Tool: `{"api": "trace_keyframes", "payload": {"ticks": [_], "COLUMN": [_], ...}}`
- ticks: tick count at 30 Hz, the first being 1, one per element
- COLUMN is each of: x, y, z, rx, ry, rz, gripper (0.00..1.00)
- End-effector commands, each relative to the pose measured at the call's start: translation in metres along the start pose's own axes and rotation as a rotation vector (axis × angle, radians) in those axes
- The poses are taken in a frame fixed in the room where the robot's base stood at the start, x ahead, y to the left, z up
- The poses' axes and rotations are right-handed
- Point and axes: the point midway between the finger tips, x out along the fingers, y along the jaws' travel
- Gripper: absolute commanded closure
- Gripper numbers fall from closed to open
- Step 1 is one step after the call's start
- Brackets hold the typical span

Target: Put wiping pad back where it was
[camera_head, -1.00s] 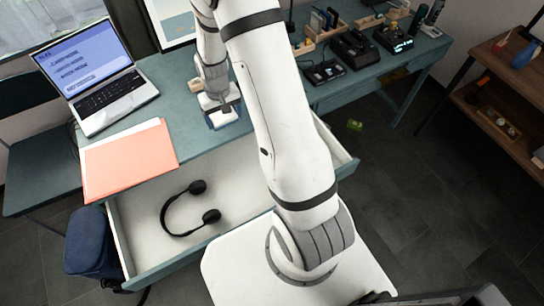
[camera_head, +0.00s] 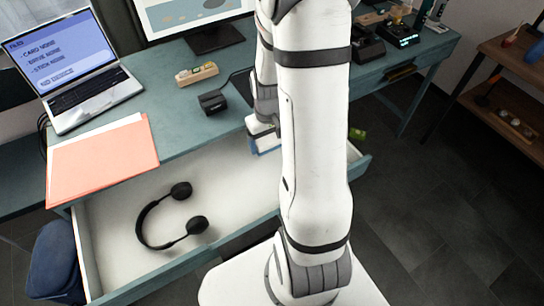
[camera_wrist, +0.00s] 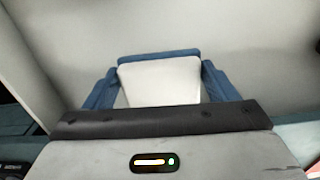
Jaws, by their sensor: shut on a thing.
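The wiping pad (camera_head: 268,147) shows as a white and blue piece low beside my arm in the head view, over the right part of the open drawer (camera_head: 118,205). My arm hides much of it. In the wrist view the pad's white block (camera_wrist: 160,82) sits with blue parts around it, in front of the pale drawer surface. My gripper (camera_head: 262,127) is shut on the pad; its fingertips are mostly hidden. I cannot tell whether the pad touches the drawer floor.
Black headphones (camera_head: 170,218) lie in the drawer's left half. On the desk are a laptop (camera_head: 70,70), an orange folder (camera_head: 100,160), a small black device (camera_head: 212,102), a wooden block (camera_head: 197,74) and a monitor (camera_head: 195,15). The drawer's middle is bare.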

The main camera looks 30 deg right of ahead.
Motion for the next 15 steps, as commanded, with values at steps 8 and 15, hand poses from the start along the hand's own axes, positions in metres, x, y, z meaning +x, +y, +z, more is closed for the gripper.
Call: {"api": "trace_keyframes", "payload": {"ticks": [8, 15], "x": [0.034, 0.065], "y": [0.000, -0.001], "z": [0.000, 0.000], "rx": [0.000, -0.001], "ry": [-0.001, -0.003], "rz": [0.000, -0.001], "gripper": [0.57, 0.57]}}
